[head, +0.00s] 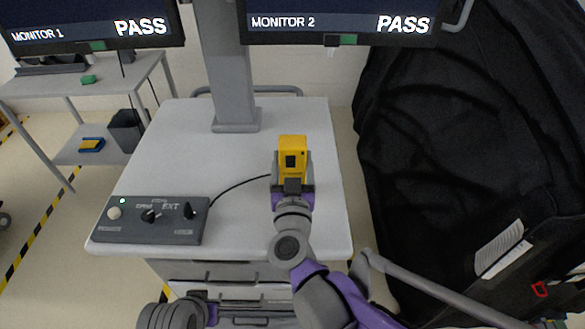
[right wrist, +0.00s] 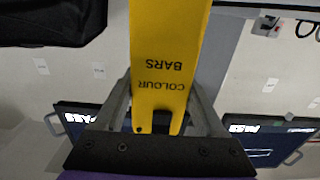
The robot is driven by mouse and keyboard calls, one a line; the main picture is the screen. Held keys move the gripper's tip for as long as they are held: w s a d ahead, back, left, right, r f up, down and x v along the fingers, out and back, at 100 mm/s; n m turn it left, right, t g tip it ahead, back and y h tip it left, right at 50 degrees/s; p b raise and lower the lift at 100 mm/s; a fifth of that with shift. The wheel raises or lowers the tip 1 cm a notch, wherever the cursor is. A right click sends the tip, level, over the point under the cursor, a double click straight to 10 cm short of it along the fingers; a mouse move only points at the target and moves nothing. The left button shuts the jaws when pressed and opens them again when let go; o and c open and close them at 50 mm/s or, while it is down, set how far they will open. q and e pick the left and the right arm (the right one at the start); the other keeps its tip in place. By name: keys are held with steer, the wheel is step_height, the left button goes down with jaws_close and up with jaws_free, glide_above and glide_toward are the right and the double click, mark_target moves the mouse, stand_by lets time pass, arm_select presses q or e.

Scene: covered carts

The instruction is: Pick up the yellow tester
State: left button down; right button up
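The yellow tester (head: 293,150) is a yellow block with a dark patch on its face, over the right half of the white cart top. My right gripper (head: 292,183) is shut on it. In the right wrist view the tester (right wrist: 168,60) stands between the two fingers (right wrist: 165,105), which press its sides; its lettering "COLOUR BARS" is upside down. Whether its base touches the cart top is hidden. My left arm shows at the bottom edge of the head view, its gripper (head: 250,311) low in front of the cart drawers; its finger opening is unclear.
The white cart (head: 180,150) bears a grey control box (head: 152,219) with knobs, and a black cable runs from it towards the tester. A black cover (head: 450,130) bulks at right.

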mark_target(293, 141)
jaws_close()
step_height(293, 141, up, 10)
steer(key=shift+r+p, duration=0.1)
steer(key=shift+p, duration=0.7)
steer(key=shift+f+b, duration=3.2)
steer(key=shift+f, duration=1.9)
